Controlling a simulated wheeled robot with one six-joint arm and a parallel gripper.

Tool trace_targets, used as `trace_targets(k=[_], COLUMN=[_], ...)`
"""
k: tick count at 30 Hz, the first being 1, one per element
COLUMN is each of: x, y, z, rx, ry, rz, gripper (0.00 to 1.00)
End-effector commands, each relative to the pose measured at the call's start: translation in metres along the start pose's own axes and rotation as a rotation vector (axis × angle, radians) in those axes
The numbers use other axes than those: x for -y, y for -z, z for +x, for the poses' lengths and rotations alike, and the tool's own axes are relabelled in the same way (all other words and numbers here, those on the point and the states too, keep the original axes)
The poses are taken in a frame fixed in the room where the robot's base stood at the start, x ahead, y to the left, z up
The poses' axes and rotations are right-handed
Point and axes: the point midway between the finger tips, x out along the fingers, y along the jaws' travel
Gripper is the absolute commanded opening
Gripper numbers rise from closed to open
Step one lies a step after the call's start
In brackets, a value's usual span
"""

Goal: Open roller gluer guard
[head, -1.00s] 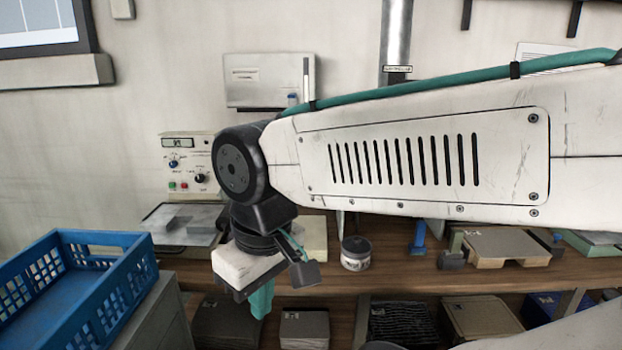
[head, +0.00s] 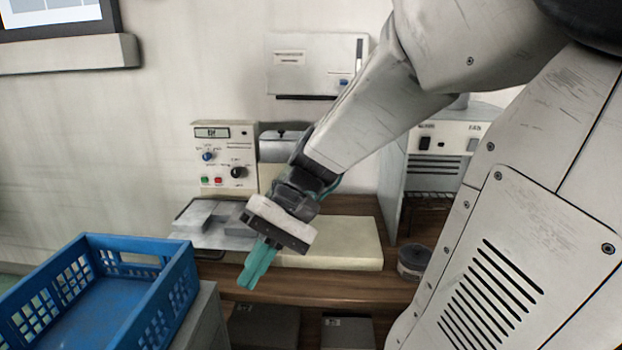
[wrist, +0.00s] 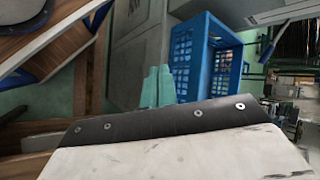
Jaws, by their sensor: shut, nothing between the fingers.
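The roller gluer, a cream machine, stands on the wooden bench. Its control panel (head: 225,155), with a small display, knobs and red and green buttons, is at the left. Its low cream base (head: 350,245) extends right. A grey rounded part (head: 284,146), perhaps the guard, shows behind my arm and is partly hidden; I cannot tell its position. My gripper (head: 254,274) is shut and empty, its teal fingers pointing down in front of the machine, apart from the control panel. The fingers also show in the wrist view (wrist: 157,88).
A blue crate (head: 180,262) stands at the left on a grey cabinet; it also shows in the wrist view (wrist: 181,60). A metal tray (head: 225,240) lies left of the base. A white unit marked FAN (head: 450,142) and a dark jar (head: 413,262) are at the right.

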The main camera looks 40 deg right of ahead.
Motion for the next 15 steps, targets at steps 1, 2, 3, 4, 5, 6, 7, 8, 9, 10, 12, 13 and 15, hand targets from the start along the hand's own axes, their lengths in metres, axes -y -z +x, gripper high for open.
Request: trace_targets(k=[1, 2, 3, 4, 5, 6, 7, 8, 9, 10, 12, 13, 15], x=[-0.003, -0.003, -0.005, -0.007, -0.012, -0.020, -0.029, -0.038, -0.054, -0.069, -0.108, -0.127, -0.171], y=[0.021, 0.033, 0.050, 0.063, 0.076, 0.093, 0.106, 0.119, 0.135, 0.146, 0.167, 0.173, 0.183], z=[-0.008, -0.014, -0.024, -0.033, -0.042, -0.056, -0.068, -0.080, -0.098, -0.112, -0.144, -0.157, -0.185], rx=[-0.017, -0.034, -0.067, -0.098, -0.134, -0.188, -0.236, -0.289, -0.367, -0.431, -0.593, -0.667, -0.837], ry=[0.131, 0.210, 0.314, 0.392, 0.468, 0.568, 0.642, 0.713, 0.805, 0.869, 1.006, 1.057, 1.153], rz=[0.058, 0.079, 0.107, 0.125, 0.143, 0.166, 0.182, 0.198, 0.216, 0.230, 0.261, 0.273, 0.299], gripper=[0.00, 0.00, 0.00, 0.00, 0.00, 0.00, 0.00, 0.00, 0.00, 0.00, 0.00, 0.00, 0.00])
